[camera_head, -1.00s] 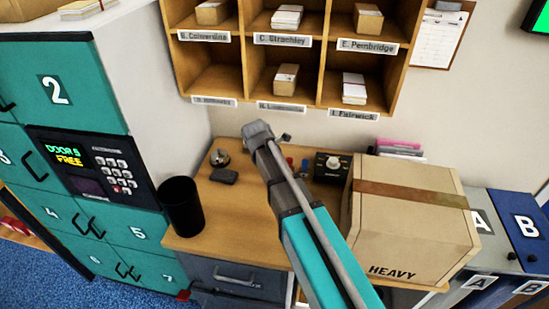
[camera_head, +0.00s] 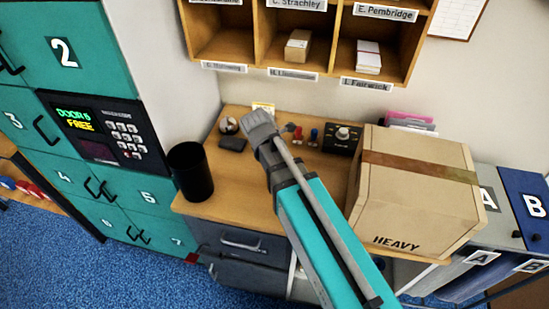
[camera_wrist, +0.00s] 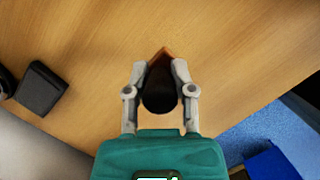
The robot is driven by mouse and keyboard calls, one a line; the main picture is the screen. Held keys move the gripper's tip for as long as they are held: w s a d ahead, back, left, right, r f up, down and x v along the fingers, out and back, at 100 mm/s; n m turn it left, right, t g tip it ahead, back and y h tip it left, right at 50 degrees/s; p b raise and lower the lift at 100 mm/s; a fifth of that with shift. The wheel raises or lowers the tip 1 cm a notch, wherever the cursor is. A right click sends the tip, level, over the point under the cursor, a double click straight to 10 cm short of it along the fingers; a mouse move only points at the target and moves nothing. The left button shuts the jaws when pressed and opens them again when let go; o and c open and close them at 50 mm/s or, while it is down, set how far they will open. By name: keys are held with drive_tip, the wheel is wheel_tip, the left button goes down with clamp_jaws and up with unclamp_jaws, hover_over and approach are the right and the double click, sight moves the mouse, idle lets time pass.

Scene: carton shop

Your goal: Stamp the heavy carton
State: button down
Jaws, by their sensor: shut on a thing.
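The heavy carton (camera_head: 412,207) is a brown box with a darker tape strip and "HEAVY" printed low on its front. It stands at the right end of the wooden desk (camera_head: 235,195). In the wrist view, my gripper (camera_wrist: 159,72) is shut on a dark, round-topped thing (camera_wrist: 160,92), perhaps a stamp, with a reddish-brown corner showing beyond it. In the head view, my arm reaches over the desk left of the carton, and its end hides the jaws.
A black pad (camera_head: 232,144), a bell (camera_head: 228,125) and a black cup (camera_head: 190,172) are on the left of the desk. A dark device (camera_head: 342,138) stands behind the carton's left side. Pigeonholes (camera_head: 335,45) hang above; teal lockers (camera_head: 60,90) stand left.

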drive_tip(key=c, duration=1.1)
unclamp_jaws()
drive_tip(key=shift+c, duration=1.4)
drive_tip(key=w+a+r+n+y+p, duration=0.1)
drive_tip(key=w+a+r+n+p, duration=0.1)
drive_tip(key=w+a+n, duration=0.2)
drive_tip(key=w+a+r+n+t+y+p, duration=0.1)
drive_tip(key=w+a+r+n+p, duration=0.2)
drive_tip(key=w+a, duration=0.7)
drive_tip(key=shift+w+a+n, duration=0.2)
drive_tip(key=shift+a+n, duration=0.6)
drive_tip(key=shift+n, duration=0.2)
drive_tip(key=shift+r, duration=0.1)
